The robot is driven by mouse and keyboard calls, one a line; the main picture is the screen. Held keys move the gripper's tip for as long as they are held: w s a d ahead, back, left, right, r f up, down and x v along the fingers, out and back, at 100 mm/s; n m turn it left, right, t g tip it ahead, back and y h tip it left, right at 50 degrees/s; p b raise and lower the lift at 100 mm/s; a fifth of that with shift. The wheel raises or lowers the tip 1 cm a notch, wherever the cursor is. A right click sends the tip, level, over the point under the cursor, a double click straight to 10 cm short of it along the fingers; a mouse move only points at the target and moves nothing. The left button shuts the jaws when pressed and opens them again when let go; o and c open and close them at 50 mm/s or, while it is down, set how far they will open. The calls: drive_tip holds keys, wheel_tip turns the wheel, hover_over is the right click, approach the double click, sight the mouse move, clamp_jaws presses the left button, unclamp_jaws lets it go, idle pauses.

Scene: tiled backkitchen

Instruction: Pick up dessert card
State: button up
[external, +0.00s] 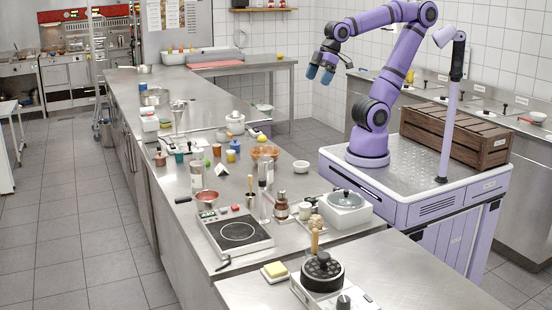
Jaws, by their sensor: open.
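A small white card (221,170) stands among cups and pots on the steel counter, left of the copper pan; it may be the dessert card, but any print on it is too small to read. My gripper (320,75) has blue fingertips pointing down. It is open and empty, raised high to the right of the counter, well above and apart from the card.
Close around the card are an orange cup (217,150), a teal cup (179,156), a blue pot (235,145) and a copper pan (265,152). An induction plate (238,231) lies nearer. A wooden crate (455,135) sits behind my arm.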

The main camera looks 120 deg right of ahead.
drive_tip(key=w+d+f+g, duration=0.1)
drive_tip(key=w+d+f, duration=0.15)
drive_tip(key=w, duration=0.35)
drive_tip(key=w+d+f, duration=0.1)
drive_tip(key=w+d, duration=0.2)
drive_tip(key=w, duration=0.3)
drive_tip(key=m+g, duration=0.2)
hover_over(221, 166)
drive_tip(key=s, duration=0.1)
drive_tip(key=f, duration=3)
drive_tip(key=shift+s+d, duration=0.2)
drive_tip(key=shift+d, duration=0.05)
drive_tip(key=shift+n, duration=0.3)
drive_tip(key=shift+w+a+f, duration=0.1)
drive_tip(key=shift+w+f, duration=0.1)
drive_tip(key=shift+f, duration=0.7)
drive_tip(key=shift+w+a+f, duration=0.1)
drive_tip(key=shift+w+f, duration=0.05)
drive_tip(key=shift+f, duration=0.8)
drive_tip(key=shift+w+a+f, duration=0.1)
drive_tip(key=shift+w+f, duration=0.1)
drive_tip(key=shift+f, duration=0.7)
drive_tip(key=c, duration=0.9)
